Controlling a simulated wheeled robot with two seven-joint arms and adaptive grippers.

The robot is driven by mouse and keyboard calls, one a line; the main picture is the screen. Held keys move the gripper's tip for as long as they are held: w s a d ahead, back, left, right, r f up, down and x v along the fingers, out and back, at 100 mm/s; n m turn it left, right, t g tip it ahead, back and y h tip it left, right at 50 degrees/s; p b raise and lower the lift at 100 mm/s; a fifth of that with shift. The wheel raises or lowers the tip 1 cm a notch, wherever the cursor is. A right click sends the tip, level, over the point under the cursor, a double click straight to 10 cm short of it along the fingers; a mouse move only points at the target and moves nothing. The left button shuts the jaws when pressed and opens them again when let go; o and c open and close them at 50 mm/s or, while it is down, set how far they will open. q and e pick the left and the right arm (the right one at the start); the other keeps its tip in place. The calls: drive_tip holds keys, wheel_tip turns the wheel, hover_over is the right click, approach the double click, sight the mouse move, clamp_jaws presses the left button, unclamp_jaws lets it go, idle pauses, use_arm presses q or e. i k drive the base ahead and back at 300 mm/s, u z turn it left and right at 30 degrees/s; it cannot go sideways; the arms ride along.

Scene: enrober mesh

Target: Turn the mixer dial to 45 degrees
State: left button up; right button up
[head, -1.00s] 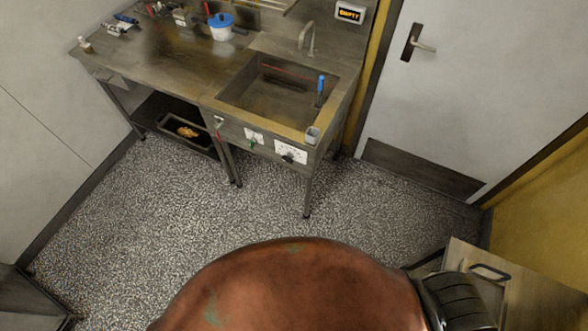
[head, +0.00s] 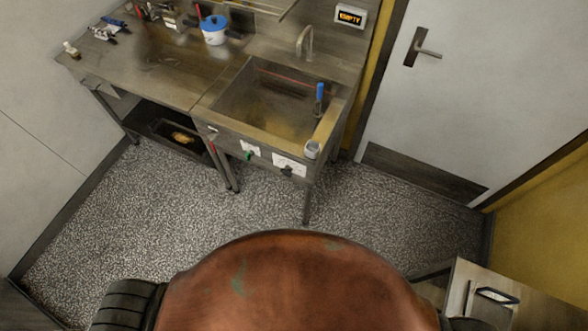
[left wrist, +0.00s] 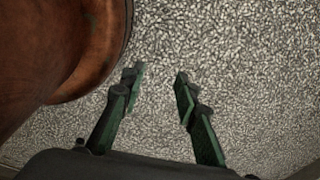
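A dark dial (head: 287,170) on a white plate sits on the front of the sink unit (head: 226,142), under the basin. It is small in the head view, and I cannot read its angle. A green control (head: 249,155) on another white plate is to its left. My left gripper (left wrist: 158,78) shows in the left wrist view with its two green fingers apart and nothing between them, above the speckled floor. It is not in the head view, and the dial is not in the left wrist view. My right gripper is in neither view.
A display reading EMPTY (head: 351,16) hangs on the wall. A blue-lidded tub (head: 214,31) stands on the counter. A dark tray (head: 174,140) lies on the lower shelf. The floor (head: 150,225) before the sink is clear. A cabinet (head: 530,300) stands at lower right.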

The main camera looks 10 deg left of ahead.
sight(288, 169)
drive_tip(key=u, duration=0.15)
drive_tip(key=i, duration=0.3)
drive_tip(key=z, duration=1.55)
drive_tip(key=k, duration=1.5)
drive_tip(key=u, duration=1.8)
drive_tip(key=i, duration=0.5)
